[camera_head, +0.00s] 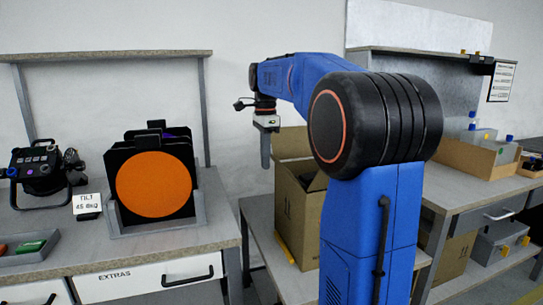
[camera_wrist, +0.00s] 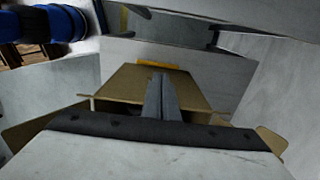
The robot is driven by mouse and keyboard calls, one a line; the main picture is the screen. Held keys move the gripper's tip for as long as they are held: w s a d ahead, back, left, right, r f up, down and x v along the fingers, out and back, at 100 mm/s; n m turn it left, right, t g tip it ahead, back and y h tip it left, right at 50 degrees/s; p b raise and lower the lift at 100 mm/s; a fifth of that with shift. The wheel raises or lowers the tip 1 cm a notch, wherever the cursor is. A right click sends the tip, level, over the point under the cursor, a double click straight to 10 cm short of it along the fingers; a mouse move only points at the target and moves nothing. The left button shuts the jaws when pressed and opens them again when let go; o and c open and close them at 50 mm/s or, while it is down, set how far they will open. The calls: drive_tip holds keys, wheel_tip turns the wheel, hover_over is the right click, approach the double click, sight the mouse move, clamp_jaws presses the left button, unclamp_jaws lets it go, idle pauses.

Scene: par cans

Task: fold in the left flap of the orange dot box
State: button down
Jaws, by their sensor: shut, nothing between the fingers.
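An open cardboard box (camera_head: 300,215) stands on the low bench right of centre in the head view, partly behind my arm. One flap (camera_head: 292,143) stands up at its back, and its inside is dark. No orange dot shows on its visible sides. My gripper (camera_head: 265,160) points down at the box's upper left, its fingers shut and empty. In the wrist view my fingers (camera_wrist: 160,80) are together in front of a tan cardboard panel (camera_wrist: 115,80). Flap pieces show at left (camera_wrist: 40,124) and right (camera_wrist: 271,140). I cannot tell whether the fingers touch cardboard.
A left table (camera_head: 190,240) carries a grey rack (camera_head: 200,208) with black frames and an orange disc (camera_head: 155,184). My arm blocks the view between.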

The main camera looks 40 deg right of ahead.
drive_tip(key=shift+s+d, duration=0.25)
drive_tip(key=shift+d, duration=0.55)
drive_tip(key=shift+s+d, duration=0.2)
drive_tip(key=shift+d, duration=0.55)
drive_tip(key=shift+s+d, duration=0.25)
drive_tip(key=shift+d, duration=0.55)
drive_tip(key=shift+s+d+f, duration=0.1)
drive_tip(key=shift+s+d, duration=0.15)
drive_tip(key=shift+d, duration=0.6)
drive_tip(key=shift+s+d+f, duration=0.1)
drive_tip(key=shift+s+d, duration=0.1)
drive_tip(key=shift+d, duration=0.6)
drive_tip(key=shift+w+a+r, duration=0.25)
drive_tip(key=shift+a+r, duration=0.55)
drive_tip(key=shift+r, duration=0.05)
drive_tip(key=shift+w+a+r, duration=0.2)
drive_tip(key=shift+a+r, duration=0.55)
drive_tip(key=shift+r, duration=0.1)
wheel_tip(320, 180, up, 9)
